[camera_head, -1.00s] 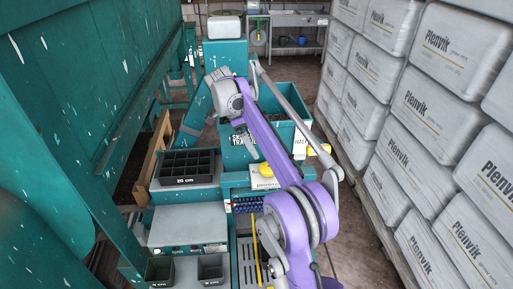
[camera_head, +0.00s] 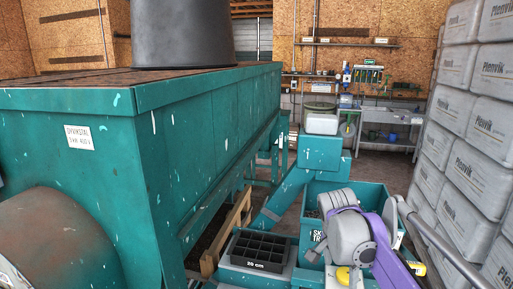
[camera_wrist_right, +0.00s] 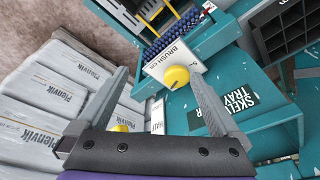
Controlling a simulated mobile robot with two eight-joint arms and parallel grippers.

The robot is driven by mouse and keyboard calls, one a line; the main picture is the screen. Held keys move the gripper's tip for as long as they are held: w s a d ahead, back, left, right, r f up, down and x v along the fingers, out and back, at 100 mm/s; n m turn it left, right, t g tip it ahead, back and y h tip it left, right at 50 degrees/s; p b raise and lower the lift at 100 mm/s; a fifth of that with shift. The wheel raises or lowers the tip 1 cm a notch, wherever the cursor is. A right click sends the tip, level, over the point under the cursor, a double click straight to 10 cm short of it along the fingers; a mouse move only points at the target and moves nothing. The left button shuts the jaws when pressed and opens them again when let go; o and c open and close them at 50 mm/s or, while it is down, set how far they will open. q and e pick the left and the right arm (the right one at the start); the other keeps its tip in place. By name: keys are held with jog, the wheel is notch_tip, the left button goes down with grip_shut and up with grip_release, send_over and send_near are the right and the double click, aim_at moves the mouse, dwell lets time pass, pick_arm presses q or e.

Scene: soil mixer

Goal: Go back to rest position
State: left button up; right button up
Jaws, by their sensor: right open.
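My right gripper (camera_wrist_right: 157,75) is open, with its two grey fingers spread wide in the right wrist view. Nothing is held between them. A yellow knob (camera_wrist_right: 176,77) on a white panel marked "BRUSH" (camera_wrist_right: 172,58) shows between the fingers, beyond them; I cannot tell the distance. In the head view, my purple right arm with its grey wrist (camera_head: 350,235) is at the lower right, in front of the teal tray bin (camera_head: 365,190). The gripper (camera_head: 318,250) shows only small there.
A large teal mixer (camera_head: 200,140) fills the left. Stacked white Plenvik bags (camera_head: 465,180) line the right. A black cell tray marked "20 cm" (camera_head: 262,250) sits at the bottom. A grey bench (camera_head: 390,135) stands at the back; floor shows before it.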

jog(key=s+a+f+n+t+y, duration=0.1)
jog(key=s+f+n+t, duration=0.1)
jog(key=s+f+n, duration=0.4)
jog(key=s+a+f+n+t+y, duration=0.1)
jog(key=s+f+n, duration=0.5)
jog(key=s, duration=0.8)
jog(key=shift+s+a+f+n+t, duration=0.25)
jog(key=shift+a+f+n+t, duration=0.15)
jog(key=shift+a+f+t, duration=0.4)
jog(key=shift+s+r, duration=0.1)
